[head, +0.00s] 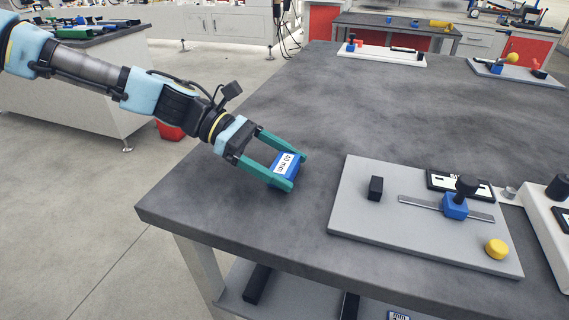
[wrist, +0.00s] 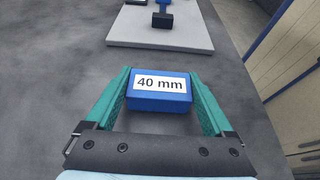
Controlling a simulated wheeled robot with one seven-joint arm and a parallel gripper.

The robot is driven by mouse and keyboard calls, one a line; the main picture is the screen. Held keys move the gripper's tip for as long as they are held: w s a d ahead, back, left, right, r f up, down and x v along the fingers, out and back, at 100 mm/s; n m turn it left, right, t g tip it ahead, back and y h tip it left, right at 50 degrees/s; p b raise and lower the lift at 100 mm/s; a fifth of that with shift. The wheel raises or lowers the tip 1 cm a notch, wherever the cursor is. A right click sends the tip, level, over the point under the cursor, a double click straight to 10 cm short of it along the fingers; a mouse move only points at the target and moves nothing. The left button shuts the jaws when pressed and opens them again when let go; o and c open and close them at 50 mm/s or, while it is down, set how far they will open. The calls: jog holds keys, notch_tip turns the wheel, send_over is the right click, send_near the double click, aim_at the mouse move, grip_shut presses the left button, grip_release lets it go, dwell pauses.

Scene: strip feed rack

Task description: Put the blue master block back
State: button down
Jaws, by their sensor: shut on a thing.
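The blue master block (head: 284,167) carries a white label reading "40 mm". It sits between the two green fingers of my gripper (head: 282,166), over the near left part of the grey table. In the wrist view the block (wrist: 159,98) lies between the fingertips of my gripper (wrist: 160,95), label facing the camera, with a finger against each side. The gripper is shut on it. Whether the block touches the table top cannot be told.
To the right, a grey plate (head: 350,215) bears a black block (head: 376,188), a blue slider with a black knob (head: 456,205) on a rail, a display and a yellow button (head: 497,249). A white device (head: 545,215) stands beyond it. More fixtures stand at the far edge. The table's middle is clear.

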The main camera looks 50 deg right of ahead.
jog(key=shift+f, duration=0.1)
grip_release()
jog(key=v, duration=1.2)
jog(key=shift+b, duration=0.4)
